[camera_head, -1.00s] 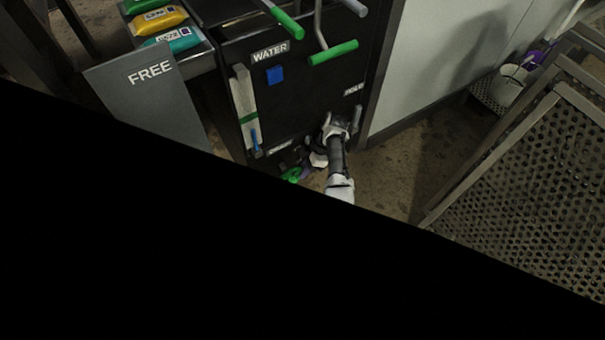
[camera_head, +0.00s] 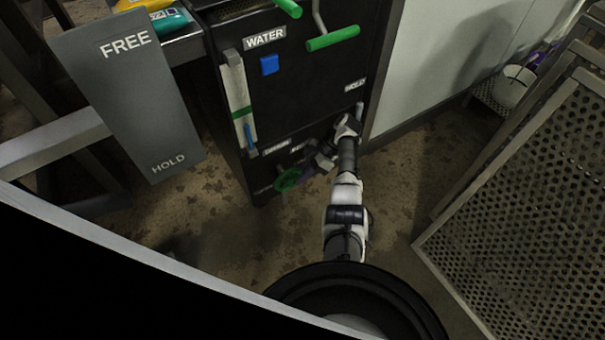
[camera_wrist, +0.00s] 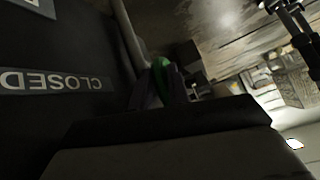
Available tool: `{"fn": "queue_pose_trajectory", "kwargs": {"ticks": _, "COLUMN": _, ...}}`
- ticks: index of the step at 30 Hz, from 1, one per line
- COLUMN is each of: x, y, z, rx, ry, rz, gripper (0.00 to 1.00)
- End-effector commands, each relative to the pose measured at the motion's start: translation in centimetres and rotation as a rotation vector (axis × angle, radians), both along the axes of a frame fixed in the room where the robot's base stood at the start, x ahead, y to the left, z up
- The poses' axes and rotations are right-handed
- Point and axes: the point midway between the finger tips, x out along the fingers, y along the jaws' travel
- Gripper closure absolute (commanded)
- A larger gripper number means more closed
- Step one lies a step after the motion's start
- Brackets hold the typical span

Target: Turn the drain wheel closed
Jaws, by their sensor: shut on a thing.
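The green drain wheel (camera_head: 288,179) is low on the front of the black panel in the head view. In the wrist view a green piece of the wheel's rim (camera_wrist: 162,72) sits between the dark fingers of my gripper (camera_wrist: 168,84). My gripper also shows in the head view (camera_head: 307,172), at the right side of the wheel, partly hidden by my wrist. It is shut on the wheel. A label reading CLOSED (camera_wrist: 55,82) is on the dark panel at the left of the wrist view, seen upside down.
The black panel (camera_head: 300,100) carries a WATER label, a blue square and green-handled levers (camera_head: 333,38). A grey FREE/HOLD board (camera_head: 125,95) stands at the left. A perforated metal rack (camera_head: 510,220) stands at the right. Bare floor (camera_head: 225,235) lies below the panel.

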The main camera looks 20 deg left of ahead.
Motion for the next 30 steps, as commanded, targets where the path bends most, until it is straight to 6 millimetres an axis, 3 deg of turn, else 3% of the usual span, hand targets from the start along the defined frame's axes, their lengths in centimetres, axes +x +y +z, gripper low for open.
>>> {"fn": "queue_pose_trajectory", "kwargs": {"ticks": 3, "x": 0.0, "y": 0.1, "z": 0.0, "rx": 0.001, "ry": -0.002, "rz": -0.001, "gripper": 1.00}}
{"fn": "queue_pose_trajectory", "kwargs": {"ticks": 4, "x": 0.0, "y": 0.1, "z": 0.0, "rx": 0.001, "ry": -0.002, "rz": -0.001, "gripper": 0.81}}
{"fn": "queue_pose_trajectory", "kwargs": {"ticks": 9, "x": 0.0, "y": 0.1, "z": 0.0, "rx": 0.000, "ry": -0.002, "rz": 0.000, "gripper": 0.62}}
{"fn": "queue_pose_trajectory", "kwargs": {"ticks": 20, "x": 0.4, "y": -0.3, "z": 0.5, "rx": 0.000, "ry": -0.003, "rz": -0.002, "gripper": 0.62}}
{"fn": "queue_pose_trajectory", "kwargs": {"ticks": 30, "x": 4.2, "y": -3.7, "z": 5.3, "rx": -0.001, "ry": -0.004, "rz": -0.002, "gripper": 0.62}}
